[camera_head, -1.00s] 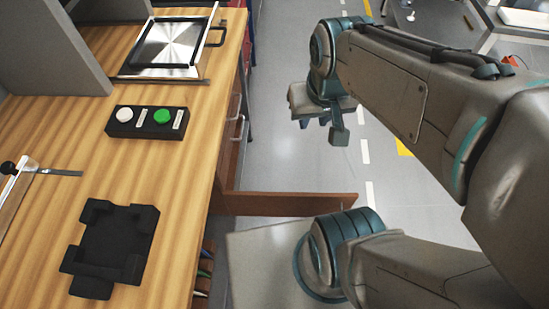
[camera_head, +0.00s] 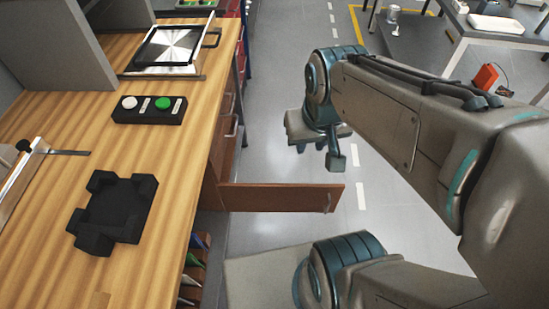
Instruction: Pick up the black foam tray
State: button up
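The black foam tray (camera_head: 112,212) lies flat on the wooden workbench in the lower left of the head view. It has raised corner blocks and a flat, empty middle. My gripper (camera_head: 328,155) hangs in the air over the floor aisle, to the right of the bench and well apart from the tray. A finger points down, but the gap between the fingers does not show clearly. I see nothing held in it.
The wooden bench (camera_head: 65,270) carries a button box (camera_head: 149,110) with white and green buttons, a metal framed plate (camera_head: 172,48) and a bladed tool (camera_head: 62,152). An open drawer or door (camera_head: 275,198) juts into the aisle. Bare bench surrounds the tray.

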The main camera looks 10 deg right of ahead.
aim_at(118, 208)
jog(key=u, duration=2.05)
jog(key=k, duration=0.6)
jog(key=u, duration=0.6)
jog(key=k, duration=0.65)
jog(key=z, duration=0.7)
jog(key=i, duration=1.6)
jog(key=u, duration=0.55)
